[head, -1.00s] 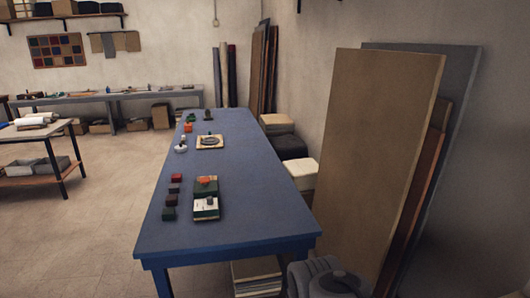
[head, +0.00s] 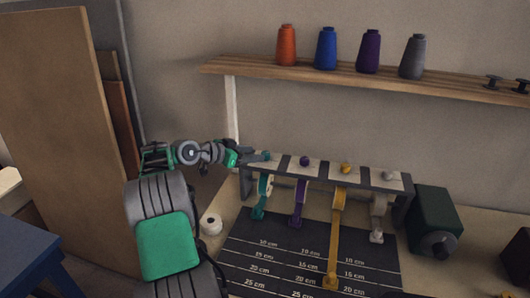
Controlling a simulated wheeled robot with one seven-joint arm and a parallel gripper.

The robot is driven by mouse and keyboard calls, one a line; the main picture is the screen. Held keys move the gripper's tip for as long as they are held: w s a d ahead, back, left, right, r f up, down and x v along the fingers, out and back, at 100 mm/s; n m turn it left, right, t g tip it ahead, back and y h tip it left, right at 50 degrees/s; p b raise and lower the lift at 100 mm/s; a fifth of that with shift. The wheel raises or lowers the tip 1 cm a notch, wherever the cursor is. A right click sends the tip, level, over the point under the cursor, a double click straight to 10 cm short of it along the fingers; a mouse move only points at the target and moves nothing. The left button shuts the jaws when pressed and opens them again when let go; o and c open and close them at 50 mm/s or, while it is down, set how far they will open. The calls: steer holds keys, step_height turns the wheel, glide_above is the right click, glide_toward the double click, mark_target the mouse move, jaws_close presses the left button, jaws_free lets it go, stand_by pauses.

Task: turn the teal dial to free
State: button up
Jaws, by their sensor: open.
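A dark rack (head: 325,175) with pale plates on top stands at the back of the bench. Coloured dials sit along its top: the teal dial (head: 264,156) at the left end, then a purple dial (head: 305,160), a yellow dial (head: 346,168) and a pale grey dial (head: 389,175). A teal strip (head: 263,195) hangs below the teal dial. My gripper (head: 245,158) is at the rack's left end, close beside the teal dial. It is open. Its fingers are small here, and I cannot tell whether they touch the dial. The dial's marks are too small to read.
Purple (head: 299,205), yellow (head: 335,240) and grey (head: 378,218) strips hang over a dark mat (head: 265,265) with centimetre lines. A white roll (head: 210,224) lies left of the mat. A dark green box (head: 435,220) stands right. A shelf with spools (head: 370,52) is above.

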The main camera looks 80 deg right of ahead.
mark_target(265, 153)
steer(key=p+x, duration=0.1)
steer(key=x, duration=0.5)
steer(key=shift+s+d+f, duration=0.2)
steer(key=shift+d, duration=0.1)
steer(key=shift+c, duration=0.2)
jaws_close()
